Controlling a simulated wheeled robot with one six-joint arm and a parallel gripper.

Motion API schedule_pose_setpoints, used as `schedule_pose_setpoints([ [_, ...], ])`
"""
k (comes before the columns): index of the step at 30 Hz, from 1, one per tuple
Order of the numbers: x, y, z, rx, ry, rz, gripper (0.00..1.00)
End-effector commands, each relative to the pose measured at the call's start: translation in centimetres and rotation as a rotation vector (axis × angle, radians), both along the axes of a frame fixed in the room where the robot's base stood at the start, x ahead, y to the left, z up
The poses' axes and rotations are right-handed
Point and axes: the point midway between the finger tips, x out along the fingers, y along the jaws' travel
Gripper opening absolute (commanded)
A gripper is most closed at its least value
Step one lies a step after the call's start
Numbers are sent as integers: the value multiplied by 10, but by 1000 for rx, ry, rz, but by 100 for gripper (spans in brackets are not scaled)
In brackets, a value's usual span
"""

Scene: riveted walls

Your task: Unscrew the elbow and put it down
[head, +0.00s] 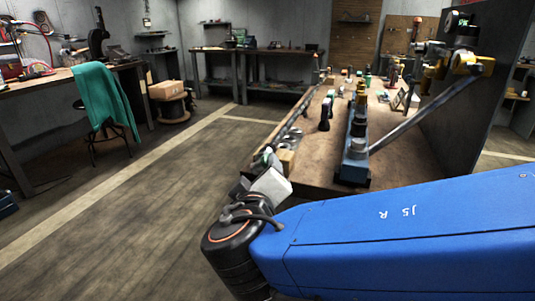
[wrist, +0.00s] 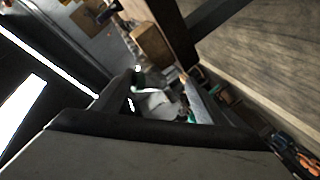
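I cannot single out the elbow in either view; the fittings are small and partly covered. A blue block-like rig (head: 355,165) with grey and brass-coloured fittings runs along the workbench (head: 315,174). My blue arm crosses the lower right of the head view and ends in a black joint at the bench's near left corner. My gripper is not clear there. In the wrist view my gripper (wrist: 165,103) is seen from behind its dark body. A pale grey shape and a bit of green show near its fingers. I cannot tell whether they hold anything.
A dark upright panel (head: 470,125) with yellow and black fittings stands at the bench's right. Several small tools and bottles crowd the bench. A stool with a teal cloth (head: 103,95) and a cardboard box (head: 166,90) stand left. The wooden floor (head: 130,190) between is clear.

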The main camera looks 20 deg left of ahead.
Motion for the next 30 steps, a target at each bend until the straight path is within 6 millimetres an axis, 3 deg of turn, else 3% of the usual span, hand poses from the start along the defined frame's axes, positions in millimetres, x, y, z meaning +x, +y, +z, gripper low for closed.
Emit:
schedule_pose_setpoints([
  [8,4,0,0,-5,1,-1,64],
  [22,33,-2,1,-5,0,-2,64],
  [30,35,-2,1,-5,0,0,64],
])
